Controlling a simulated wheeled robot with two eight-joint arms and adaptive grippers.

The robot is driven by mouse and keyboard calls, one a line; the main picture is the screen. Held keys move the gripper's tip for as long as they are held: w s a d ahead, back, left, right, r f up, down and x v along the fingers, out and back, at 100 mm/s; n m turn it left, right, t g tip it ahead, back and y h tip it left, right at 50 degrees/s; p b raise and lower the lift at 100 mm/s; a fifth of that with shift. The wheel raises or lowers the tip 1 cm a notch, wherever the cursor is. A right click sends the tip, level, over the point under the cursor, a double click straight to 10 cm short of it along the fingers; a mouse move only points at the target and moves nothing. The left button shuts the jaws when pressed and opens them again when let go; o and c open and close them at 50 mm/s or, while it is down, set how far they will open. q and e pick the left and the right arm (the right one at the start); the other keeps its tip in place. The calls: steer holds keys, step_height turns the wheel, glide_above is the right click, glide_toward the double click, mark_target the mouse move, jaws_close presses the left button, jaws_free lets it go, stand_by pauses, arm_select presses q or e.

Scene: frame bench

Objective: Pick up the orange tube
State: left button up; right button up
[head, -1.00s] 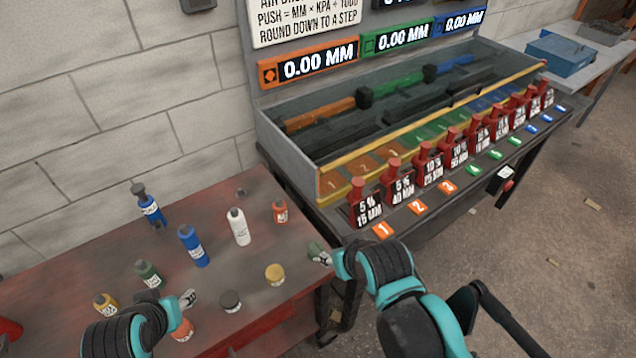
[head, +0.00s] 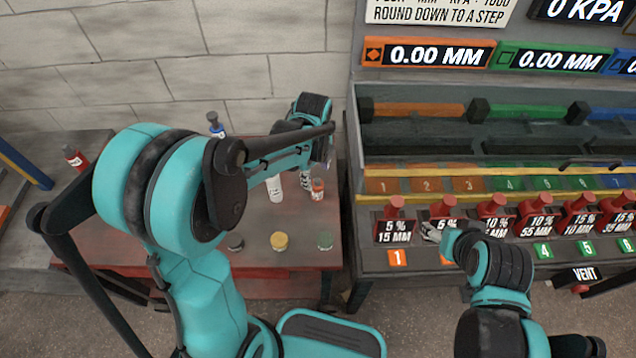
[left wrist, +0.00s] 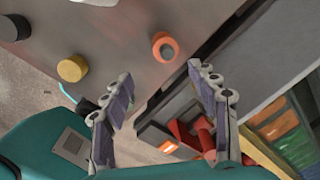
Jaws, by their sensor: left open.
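The orange tube (head: 318,189), a short orange container with a white label, stands on the red table near its right edge. The left wrist view shows it from above as an orange ring with a dark middle (left wrist: 165,47). My left gripper (head: 306,178) is just left of the tube in the head view. In the left wrist view my left gripper (left wrist: 160,70) has its fingers spread, with nothing between them; the tube appears just past the fingertips. My right gripper (head: 431,232) is in front of the red-handled blocks, its jaw opening unclear.

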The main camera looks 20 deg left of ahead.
mark_target(317, 186)
arm_select(q)
steer(key=shift+w+d+f+m, duration=0.1)
steer(key=shift+w+f+m, duration=0.35)
steer(key=shift+m, duration=0.25)
steer(key=shift+w+f+m+g+p, duration=0.2)
steer(key=shift+f+m+g+p, duration=0.15)
steer(key=shift+f+m, duration=0.35)
step_height(317, 186, down, 3)
steer(key=shift+r+b, duration=0.1)
steer(key=shift+b, duration=0.45)
steer(key=f, duration=0.1)
steer(key=f+b, duration=0.1)
steer(key=f, duration=0.1)
steer(key=f+b, duration=0.1)
steer(key=f, duration=0.1)
steer(key=shift+w+a, duration=0.3)
steer(key=shift+w, duration=0.1)
steer(key=shift+c, duration=0.5)
jaws_close()
